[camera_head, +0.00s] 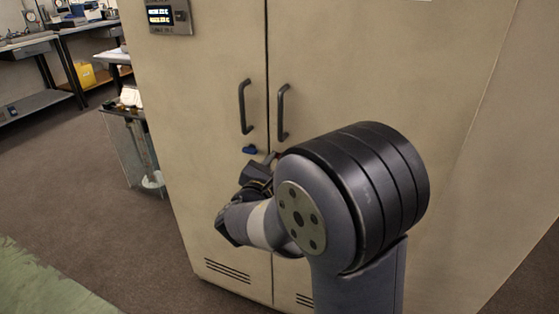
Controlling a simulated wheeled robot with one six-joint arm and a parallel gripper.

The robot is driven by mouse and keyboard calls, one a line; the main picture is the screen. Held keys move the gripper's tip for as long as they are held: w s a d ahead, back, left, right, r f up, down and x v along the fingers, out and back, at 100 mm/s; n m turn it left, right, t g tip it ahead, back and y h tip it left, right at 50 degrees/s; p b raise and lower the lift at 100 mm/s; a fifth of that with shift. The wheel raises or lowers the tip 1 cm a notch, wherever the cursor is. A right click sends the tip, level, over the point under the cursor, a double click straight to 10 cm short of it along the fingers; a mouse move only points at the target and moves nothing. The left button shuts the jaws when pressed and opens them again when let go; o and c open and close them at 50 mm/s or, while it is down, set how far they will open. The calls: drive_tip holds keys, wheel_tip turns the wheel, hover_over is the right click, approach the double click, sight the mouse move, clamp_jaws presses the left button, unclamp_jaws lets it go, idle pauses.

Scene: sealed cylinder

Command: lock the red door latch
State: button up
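A beige two-door cabinet (205,110) stands in front of me with both doors closed. A small reddish-brown piece (271,157) shows just right of the door seam, below the handles. It may be the red latch, but my arm hides most of it and I cannot tell its position. My gripper (257,172) is dark, close to the doors and just below these two parts. My arm partly covers its fingers. I cannot see whether it is open, or whether it touches anything.
Two dark vertical handles, the left one (245,106) and the right one (282,112), stick out above my gripper. A display panel (168,17) is at the cabinet's upper left. A small cart (133,140) and workbenches (40,45) stand left.

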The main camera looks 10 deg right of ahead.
drive_tip(key=shift+n+p, duration=1.1)
drive_tip(key=shift+n, duration=0.7)
drive_tip(key=o, duration=1)
drive_tip(key=v, duration=1.1)
drive_tip(key=shift+w, duration=0.1)
drive_tip(key=x, duration=1)
drive_tip(key=shift+w+d, duration=0.3)
